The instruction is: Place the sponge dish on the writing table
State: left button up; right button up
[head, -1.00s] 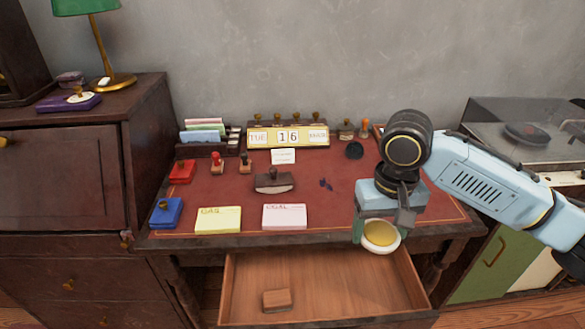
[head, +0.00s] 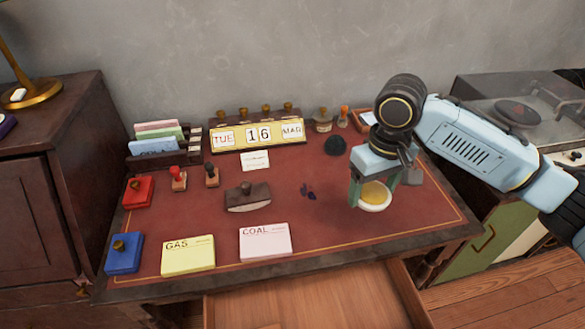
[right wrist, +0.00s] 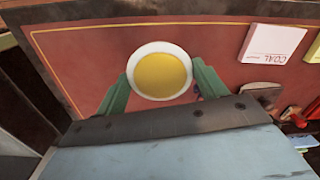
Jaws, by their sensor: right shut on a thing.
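The sponge dish (head: 373,196) is a small round white dish with a yellow sponge in it. My right gripper (head: 378,190) is shut on it and holds it over the right part of the writing table (head: 310,228), which has a red top. In the right wrist view the dish (right wrist: 160,71) sits between the two green fingers (right wrist: 158,85). I cannot tell whether the dish touches the tabletop. My left gripper is not in view.
COAL (head: 265,242) and GAS (head: 188,256) note pads lie near the front edge. A rocker blotter (head: 248,197), stamps and a calendar (head: 256,134) stand left and behind. The drawer (head: 300,298) is open below. Tabletop right of the COAL pad is mostly clear.

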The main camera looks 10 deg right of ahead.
pick_arm(q)
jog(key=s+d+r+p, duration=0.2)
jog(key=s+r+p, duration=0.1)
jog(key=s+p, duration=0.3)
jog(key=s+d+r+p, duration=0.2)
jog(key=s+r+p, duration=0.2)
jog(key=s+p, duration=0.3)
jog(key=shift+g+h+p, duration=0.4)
jog(key=shift+p, duration=0.35)
pick_arm(e)
jog(key=w+d+n, duration=0.1)
jog(key=d+n, duration=0.3)
jog(key=n, duration=0.6)
jog(key=w+d+r+n, duration=0.1)
jog(key=d+n, duration=0.3)
jog(key=n, duration=0.6)
jog(key=shift+w, duration=0.8)
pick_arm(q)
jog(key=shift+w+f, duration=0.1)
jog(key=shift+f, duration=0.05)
pick_arm(e)
jog(key=shift+d+f, duration=0.1)
jog(key=shift+f, duration=0.05)
